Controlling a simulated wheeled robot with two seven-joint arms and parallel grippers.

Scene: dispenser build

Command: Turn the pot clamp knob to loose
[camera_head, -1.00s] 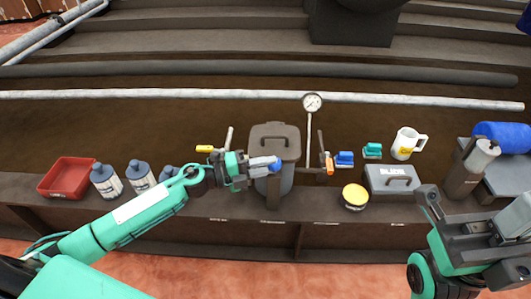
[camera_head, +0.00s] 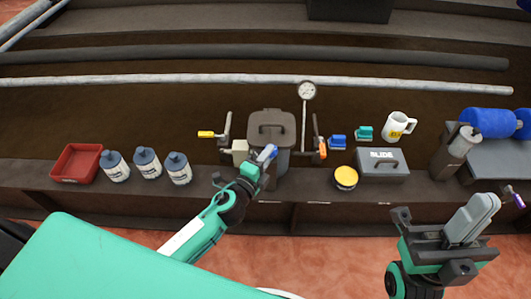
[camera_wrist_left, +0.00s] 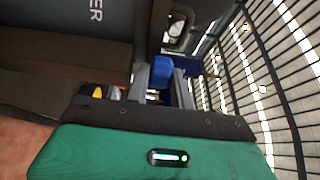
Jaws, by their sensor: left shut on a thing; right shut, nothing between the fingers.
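The dark lidded pot (camera_head: 271,128) stands upright near the middle of the bench edge in the head view. A blue knob (camera_head: 267,153) shows at its front, taken as the pot clamp knob. My left gripper (camera_head: 259,164) reaches up to it from below and is shut on it. In the left wrist view the blue knob (camera_wrist_left: 162,72) sits between the finger ends; its pointer or marking cannot be read. My right gripper (camera_head: 431,243) is shut and empty, low at the right, apart from everything on the bench.
A red tray (camera_head: 76,163) and several bottles (camera_head: 147,163) stand left. A gauge (camera_head: 307,90) rises behind right of the pot. A yellow-lidded tin (camera_head: 346,178), a grey box (camera_head: 383,164) and a white mug (camera_head: 398,126) stand right. Levers with yellow and orange handles flank the pot.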

